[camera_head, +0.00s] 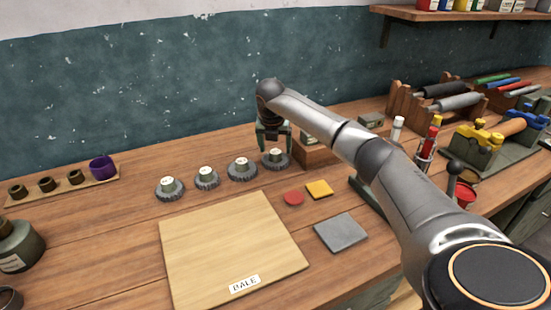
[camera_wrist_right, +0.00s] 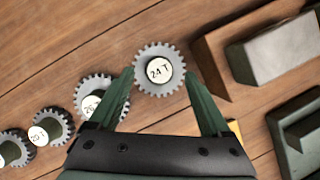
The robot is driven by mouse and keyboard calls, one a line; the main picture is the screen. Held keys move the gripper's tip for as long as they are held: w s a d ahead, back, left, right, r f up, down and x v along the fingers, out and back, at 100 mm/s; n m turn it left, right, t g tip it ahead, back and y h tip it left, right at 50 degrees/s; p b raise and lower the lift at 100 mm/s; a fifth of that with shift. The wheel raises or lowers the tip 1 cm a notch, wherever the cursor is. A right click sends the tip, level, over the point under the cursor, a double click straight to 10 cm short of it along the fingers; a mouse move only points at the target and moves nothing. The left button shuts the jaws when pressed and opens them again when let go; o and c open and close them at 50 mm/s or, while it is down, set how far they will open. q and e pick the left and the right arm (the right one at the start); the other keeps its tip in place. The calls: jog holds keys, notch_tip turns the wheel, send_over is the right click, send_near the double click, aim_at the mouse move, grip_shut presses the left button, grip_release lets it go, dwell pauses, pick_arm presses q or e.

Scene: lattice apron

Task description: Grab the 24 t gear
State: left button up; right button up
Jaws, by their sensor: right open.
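The 24 t gear (camera_wrist_right: 160,69) is a grey toothed wheel with a round white label reading "24 T" on its hub. In the head view it is the rightmost gear (camera_head: 276,162) of a row on the wooden bench. My right gripper (camera_head: 273,141) is above it, pointing down, and partly covers it. In the right wrist view the green fingers of my right gripper (camera_wrist_right: 159,74) are open, one on either side of the gear, with visible gaps. Whether the fingertips are down at gear height I cannot tell. My left gripper is not in view.
A neighbouring gear (camera_wrist_right: 98,96) lies close by the left finger; more gears (camera_head: 206,178) continue left. A wooden block (camera_head: 315,153) stands just right of the 24 t gear. A pale board (camera_head: 230,250), red disc (camera_head: 293,198) and yellow square (camera_head: 319,189) lie in front.

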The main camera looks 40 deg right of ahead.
jog(key=shift+x, duration=1.1)
grip_shut()
jog(key=shift+w+r, duration=0.1)
